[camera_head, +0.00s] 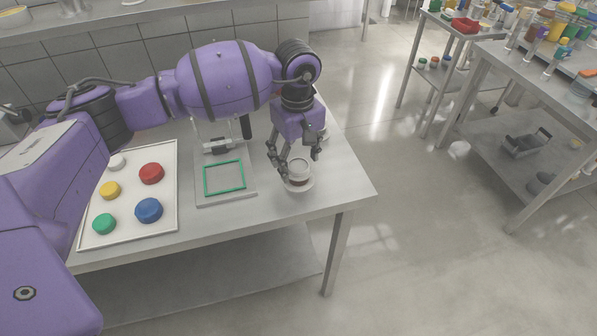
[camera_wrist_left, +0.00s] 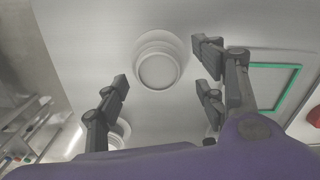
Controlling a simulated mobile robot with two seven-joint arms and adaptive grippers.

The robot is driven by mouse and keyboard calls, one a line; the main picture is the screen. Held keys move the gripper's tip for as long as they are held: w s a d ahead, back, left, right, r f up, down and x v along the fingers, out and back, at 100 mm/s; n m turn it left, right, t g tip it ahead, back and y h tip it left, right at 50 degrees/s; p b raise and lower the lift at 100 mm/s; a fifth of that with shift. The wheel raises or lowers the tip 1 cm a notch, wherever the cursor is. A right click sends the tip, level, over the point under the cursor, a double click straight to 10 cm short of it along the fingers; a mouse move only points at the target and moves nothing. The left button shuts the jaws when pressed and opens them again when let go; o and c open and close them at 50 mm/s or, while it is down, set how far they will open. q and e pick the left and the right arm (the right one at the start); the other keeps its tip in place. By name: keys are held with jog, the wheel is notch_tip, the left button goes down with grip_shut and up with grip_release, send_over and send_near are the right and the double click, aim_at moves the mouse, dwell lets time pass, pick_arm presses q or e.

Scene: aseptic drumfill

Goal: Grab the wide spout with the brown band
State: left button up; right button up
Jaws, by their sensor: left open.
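The wide spout with the brown band (camera_head: 299,177) stands upright near the table's front right corner. It is pale and round with a broad base flange, and a dark brown band shows around it. In the left wrist view the spout (camera_wrist_left: 158,66) appears from above as pale rings, in the gap ahead of the fingers. My left gripper (camera_head: 295,158) is open just above and behind the spout, its fingers pointing down. In the left wrist view the gripper (camera_wrist_left: 161,78) has its fingers apart, with nothing held. My right gripper is not in view.
A second pale round piece (camera_wrist_left: 121,130) is partly hidden behind a finger. A plate with a green square outline (camera_head: 224,194) lies left of the spout. A white tray (camera_head: 124,228) holds several coloured caps. Open floor lies right of the table (camera_head: 345,190).

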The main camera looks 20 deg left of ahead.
aim_at(298, 165)
pick_arm(q)
jog(key=shift+f, duration=1.6)
jog(key=c, duration=1.1)
